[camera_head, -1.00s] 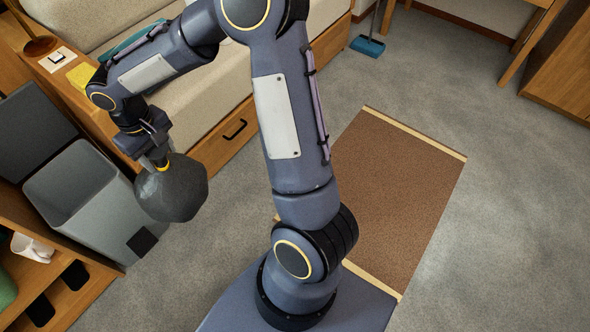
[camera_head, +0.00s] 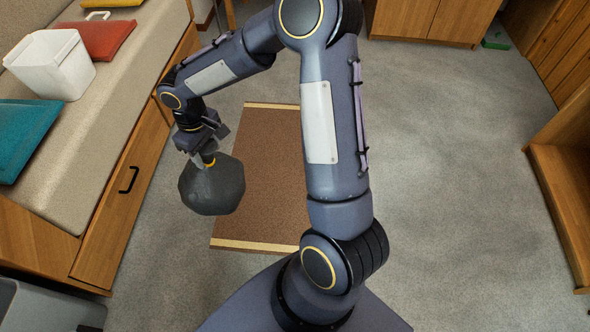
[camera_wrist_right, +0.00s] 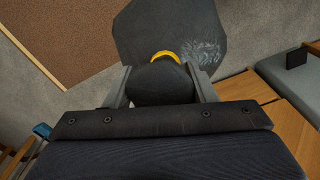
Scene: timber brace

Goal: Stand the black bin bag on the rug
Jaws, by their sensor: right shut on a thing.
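The black bin bag (camera_head: 212,188) hangs from my right gripper (camera_head: 207,152) in the head view. The gripper is shut on the bag's neck, just above a yellow tie. The bag also shows in the right wrist view (camera_wrist_right: 170,30), with its neck between the two fingers (camera_wrist_right: 163,85). The brown rug (camera_head: 265,170) with pale end strips lies on the floor; in the head view the bag overlaps its left edge. In the right wrist view the rug (camera_wrist_right: 75,30) is to the left of the bag. My left gripper is not in view.
A bench sofa (camera_head: 80,140) with a drawer runs along the left. It carries a white bin (camera_head: 50,65), a red cushion (camera_head: 105,38) and a teal cushion (camera_head: 22,135). A grey bin (camera_head: 45,308) stands at bottom left.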

